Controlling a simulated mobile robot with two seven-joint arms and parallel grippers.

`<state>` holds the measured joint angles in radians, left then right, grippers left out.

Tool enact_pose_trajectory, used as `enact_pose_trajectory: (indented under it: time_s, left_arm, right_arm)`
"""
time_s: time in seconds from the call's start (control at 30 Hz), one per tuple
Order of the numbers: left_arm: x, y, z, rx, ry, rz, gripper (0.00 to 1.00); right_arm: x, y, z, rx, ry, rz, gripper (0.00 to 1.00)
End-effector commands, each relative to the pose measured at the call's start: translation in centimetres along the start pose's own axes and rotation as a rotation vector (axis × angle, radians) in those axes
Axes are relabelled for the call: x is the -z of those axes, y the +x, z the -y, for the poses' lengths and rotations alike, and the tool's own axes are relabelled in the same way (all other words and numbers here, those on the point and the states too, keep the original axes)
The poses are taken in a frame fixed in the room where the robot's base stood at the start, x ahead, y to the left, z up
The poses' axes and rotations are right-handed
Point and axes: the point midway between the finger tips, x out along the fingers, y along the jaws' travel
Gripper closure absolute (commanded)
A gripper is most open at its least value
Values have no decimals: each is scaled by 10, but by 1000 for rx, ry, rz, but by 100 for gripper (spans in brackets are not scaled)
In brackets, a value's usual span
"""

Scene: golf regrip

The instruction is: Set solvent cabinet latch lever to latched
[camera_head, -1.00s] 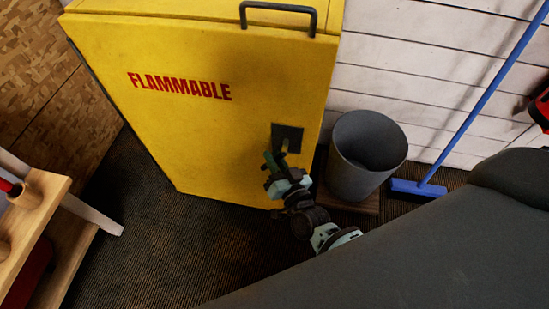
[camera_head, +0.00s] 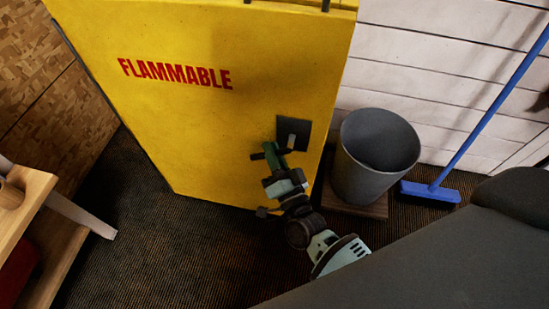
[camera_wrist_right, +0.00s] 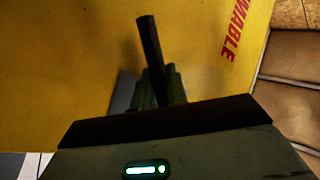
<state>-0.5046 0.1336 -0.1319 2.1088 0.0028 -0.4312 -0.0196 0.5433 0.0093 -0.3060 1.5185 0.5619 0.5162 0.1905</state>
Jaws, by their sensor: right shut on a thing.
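The yellow solvent cabinet (camera_head: 170,125) stands with its door toward me, marked FLAMMABLE in red. A dark latch plate (camera_head: 296,128) sits near the door's lower right. My right gripper (camera_head: 279,147) is at the plate, its green fingers closed around the latch lever. In the right wrist view the lever shows as a dark bar (camera_wrist_right: 151,45) sticking out past the fingers (camera_wrist_right: 157,85). The fingers and hand hide part of the lever, and the latch's exact state cannot be told. My left gripper is not in view.
A grey bin (camera_head: 376,155) stands close to the right of the cabinet on a wooden base. A blue broom (camera_head: 478,130) leans at the white wall. A wooden rack (camera_head: 30,215) is at the left. Dark carpet in front of the cabinet is clear.

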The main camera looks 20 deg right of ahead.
Motion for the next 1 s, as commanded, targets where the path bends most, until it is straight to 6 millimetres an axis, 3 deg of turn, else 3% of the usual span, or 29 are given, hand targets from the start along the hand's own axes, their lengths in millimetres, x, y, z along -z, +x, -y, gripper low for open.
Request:
enact_pose_trajectory:
  time_s: [0.1, 0.5, 1.0]
  left_arm:
    - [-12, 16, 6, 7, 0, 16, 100]
    - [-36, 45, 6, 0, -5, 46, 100]
    - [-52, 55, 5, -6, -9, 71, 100]
  right_arm:
    - [-3, 1, 0, 27, 89, -61, 100]
    - [5, 8, 13, 113, 347, -245, 100]
    - [12, 11, 20, 157, 479, -338, 100]
